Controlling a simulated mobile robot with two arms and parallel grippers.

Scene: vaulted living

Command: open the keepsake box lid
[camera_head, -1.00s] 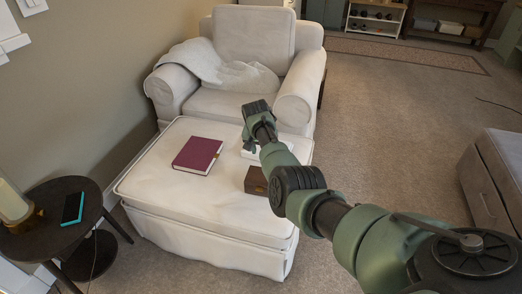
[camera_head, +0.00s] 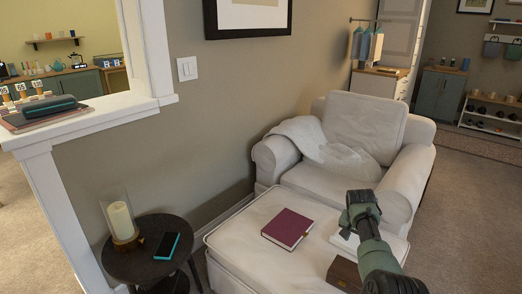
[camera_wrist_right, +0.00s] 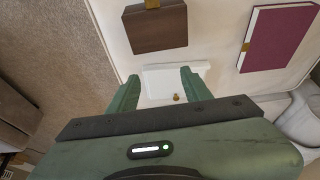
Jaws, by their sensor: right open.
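The keepsake box is a small dark brown wooden box (camera_head: 343,273) on the white ottoman (camera_head: 238,240), partly cut off by the bottom edge of the head view. In the right wrist view the box (camera_wrist_right: 157,30) is at the top, with a brass-coloured piece on its edge. Its lid looks shut. My right gripper (camera_head: 349,222) is open and empty above the ottoman, apart from the box. In the wrist view its fingers (camera_wrist_right: 158,80) point toward the box, over a flat white item. My left gripper is not in view.
A maroon book (camera_head: 287,228) lies left of the box. The flat white item (camera_wrist_right: 155,70) has a small brass-coloured knob-like piece near it. An armchair (camera_head: 352,130) stands behind the ottoman. A dark side table (camera_head: 150,262) holds a candle and a phone.

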